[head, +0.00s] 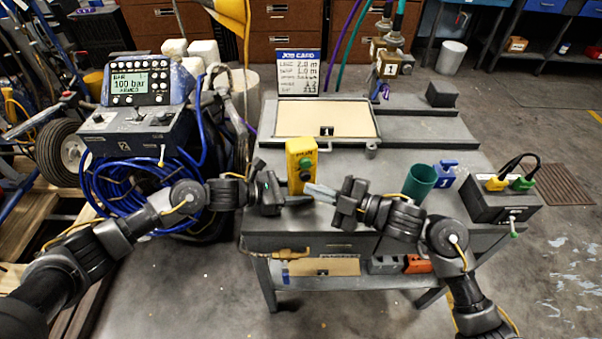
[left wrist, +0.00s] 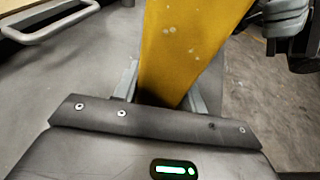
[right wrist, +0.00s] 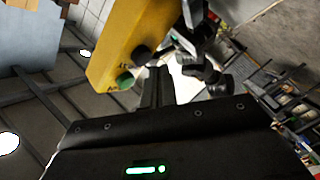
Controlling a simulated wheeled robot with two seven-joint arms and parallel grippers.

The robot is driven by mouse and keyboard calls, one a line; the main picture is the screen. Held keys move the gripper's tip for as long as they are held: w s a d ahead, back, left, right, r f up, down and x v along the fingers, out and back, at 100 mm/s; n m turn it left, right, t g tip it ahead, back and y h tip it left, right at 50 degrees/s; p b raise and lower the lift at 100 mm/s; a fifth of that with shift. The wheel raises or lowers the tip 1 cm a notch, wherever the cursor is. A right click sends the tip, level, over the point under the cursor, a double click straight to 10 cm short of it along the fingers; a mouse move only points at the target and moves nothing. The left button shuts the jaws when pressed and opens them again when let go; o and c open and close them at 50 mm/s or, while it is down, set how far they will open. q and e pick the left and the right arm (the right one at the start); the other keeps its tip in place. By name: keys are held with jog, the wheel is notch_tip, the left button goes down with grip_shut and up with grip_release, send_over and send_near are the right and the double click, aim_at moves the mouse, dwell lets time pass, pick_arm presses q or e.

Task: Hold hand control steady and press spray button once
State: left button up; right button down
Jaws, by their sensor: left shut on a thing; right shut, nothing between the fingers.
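The yellow hand control (head: 301,160) stands roughly upright near the front edge of the grey bench, with a green button and a dark button on its face. My left gripper (head: 296,199) is shut on its lower part; the yellow body also fills the space between the fingers in the left wrist view (left wrist: 185,45). My right gripper (head: 312,190) is shut and empty, its tips close to the control's lower right side. In the right wrist view the green button (right wrist: 124,80) and dark button (right wrist: 141,55) show beside my fingertips. I cannot tell whether they touch.
A control console (head: 138,85) reading 100 bar stands at left above coiled blue hose (head: 125,190). A job card (head: 298,73) stands behind a shallow tray (head: 375,118). A green cup (head: 419,182), a blue bottle (head: 444,174) and a dark box (head: 500,195) are at right.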

jog(key=shift+s, duration=0.15)
jog(key=s+d, duration=0.2)
jog(key=s, duration=0.3)
jog(key=shift+s, duration=0.4)
dwell(0.6)
pick_arm(q)
jog(key=o, duration=1.2)
